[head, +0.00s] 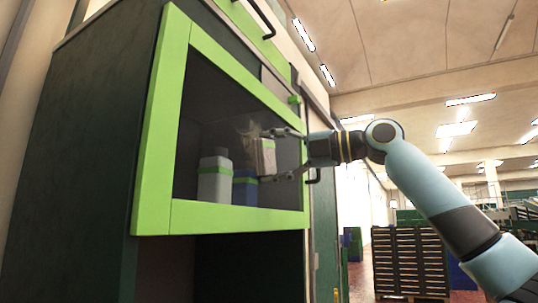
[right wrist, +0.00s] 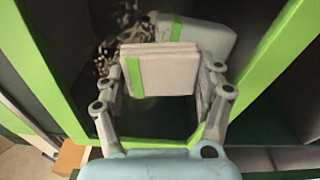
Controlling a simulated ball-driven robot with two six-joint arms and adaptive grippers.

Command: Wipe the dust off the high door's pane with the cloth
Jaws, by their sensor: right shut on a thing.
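The high door (head: 150,150) is a bright green frame around a dark see-through pane (head: 205,115). A pale speckled dust patch (head: 247,130) shows on the pane just above the cloth. In the right wrist view dust (right wrist: 103,58) shows as specks at the upper left, beside the cloth. My right gripper (head: 272,156) is shut on the folded beige cloth (head: 262,160), which has a green stripe. The cloth (right wrist: 160,73) is at the pane; whether it touches is unclear. It hides part of the pane. My left gripper is not in view.
An open dark compartment (head: 250,265) lies below the door.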

